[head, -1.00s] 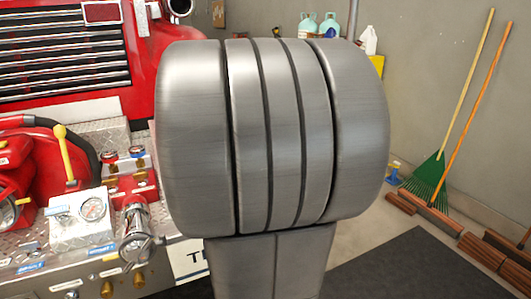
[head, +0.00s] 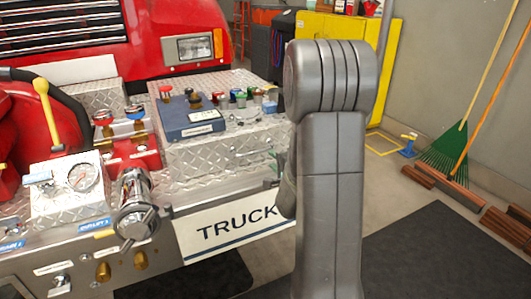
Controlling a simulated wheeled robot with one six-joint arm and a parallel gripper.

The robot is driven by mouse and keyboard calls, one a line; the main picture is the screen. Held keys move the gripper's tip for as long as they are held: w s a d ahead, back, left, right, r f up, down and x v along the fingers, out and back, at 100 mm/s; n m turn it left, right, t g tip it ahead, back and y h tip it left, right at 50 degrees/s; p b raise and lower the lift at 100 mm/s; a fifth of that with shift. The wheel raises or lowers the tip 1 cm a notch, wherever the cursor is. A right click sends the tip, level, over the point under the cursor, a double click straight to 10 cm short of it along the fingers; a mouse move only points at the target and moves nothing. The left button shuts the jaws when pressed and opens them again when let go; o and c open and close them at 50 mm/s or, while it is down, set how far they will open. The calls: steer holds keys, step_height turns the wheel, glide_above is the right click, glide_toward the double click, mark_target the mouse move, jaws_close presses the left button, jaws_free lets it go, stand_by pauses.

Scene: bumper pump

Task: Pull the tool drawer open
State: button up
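A diamond-plate metal box (head: 205,160) sits on the right part of the truck's bumper in the head view. Its front looks like the tool drawer's face, with a thin bar that may be a handle near its right side. I see no clear gap at the front, so it looks closed, but the detail is small. My grey arm stands upright just right of the box and covers its right end. My gripper does not show; it is out of sight behind the arm or outside the picture.
A blue case (head: 193,122) and several coloured knobs or fittings lie on the box. A gauge panel (head: 77,185) and a chrome valve (head: 136,205) are left. Below hangs a TRUCK sign (head: 236,232).

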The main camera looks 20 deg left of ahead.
mark_target(262, 151)
steer(key=x, duration=1)
steer(key=shift+w+a+f, duration=0.2)
steer(key=shift+w+a, duration=0.05)
steer(key=shift+w, duration=0.05)
jaws_close()
